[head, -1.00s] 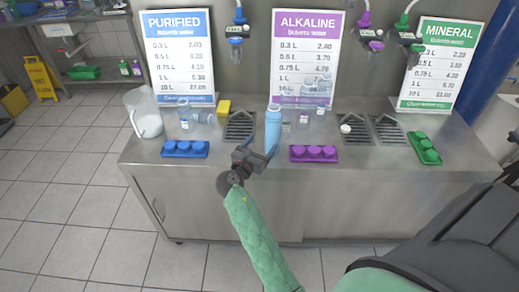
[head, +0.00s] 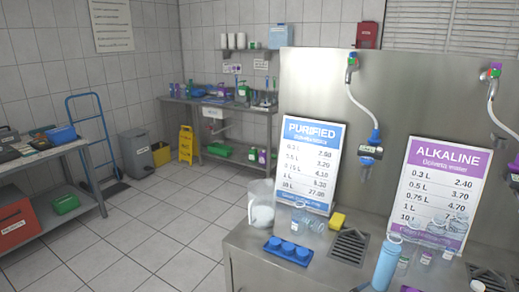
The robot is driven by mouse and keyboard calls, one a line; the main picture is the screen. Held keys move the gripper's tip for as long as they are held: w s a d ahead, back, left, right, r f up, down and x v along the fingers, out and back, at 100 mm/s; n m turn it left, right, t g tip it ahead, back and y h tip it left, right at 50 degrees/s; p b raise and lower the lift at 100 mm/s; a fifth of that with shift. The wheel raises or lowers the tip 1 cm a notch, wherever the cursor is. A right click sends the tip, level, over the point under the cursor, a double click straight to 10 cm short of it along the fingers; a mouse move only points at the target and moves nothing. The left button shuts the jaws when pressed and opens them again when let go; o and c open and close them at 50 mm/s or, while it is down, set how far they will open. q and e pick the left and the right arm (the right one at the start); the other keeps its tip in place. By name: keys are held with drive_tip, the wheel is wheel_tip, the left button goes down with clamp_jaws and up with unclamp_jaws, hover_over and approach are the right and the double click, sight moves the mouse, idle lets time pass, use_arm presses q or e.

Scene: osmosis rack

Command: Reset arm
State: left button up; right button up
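Neither of my grippers shows in the head view. A light-blue bottle (head: 385,266) stands upright on the steel counter (head: 256,240), near the bottom edge of the picture. Its lower end is cut off by that edge, so I cannot tell whether anything touches it there. A blue tray of caps (head: 288,251) lies on the counter's left part, with a clear jug (head: 261,205) behind it.
Clear bottles (head: 306,221) and a yellow sponge (head: 337,221) sit by the purified price board (head: 309,160). An alkaline board (head: 440,195) stands to the right. Taps hang above. A wet-floor sign (head: 185,144) and a blue hand truck (head: 88,140) stand at left. The tiled floor between is clear.

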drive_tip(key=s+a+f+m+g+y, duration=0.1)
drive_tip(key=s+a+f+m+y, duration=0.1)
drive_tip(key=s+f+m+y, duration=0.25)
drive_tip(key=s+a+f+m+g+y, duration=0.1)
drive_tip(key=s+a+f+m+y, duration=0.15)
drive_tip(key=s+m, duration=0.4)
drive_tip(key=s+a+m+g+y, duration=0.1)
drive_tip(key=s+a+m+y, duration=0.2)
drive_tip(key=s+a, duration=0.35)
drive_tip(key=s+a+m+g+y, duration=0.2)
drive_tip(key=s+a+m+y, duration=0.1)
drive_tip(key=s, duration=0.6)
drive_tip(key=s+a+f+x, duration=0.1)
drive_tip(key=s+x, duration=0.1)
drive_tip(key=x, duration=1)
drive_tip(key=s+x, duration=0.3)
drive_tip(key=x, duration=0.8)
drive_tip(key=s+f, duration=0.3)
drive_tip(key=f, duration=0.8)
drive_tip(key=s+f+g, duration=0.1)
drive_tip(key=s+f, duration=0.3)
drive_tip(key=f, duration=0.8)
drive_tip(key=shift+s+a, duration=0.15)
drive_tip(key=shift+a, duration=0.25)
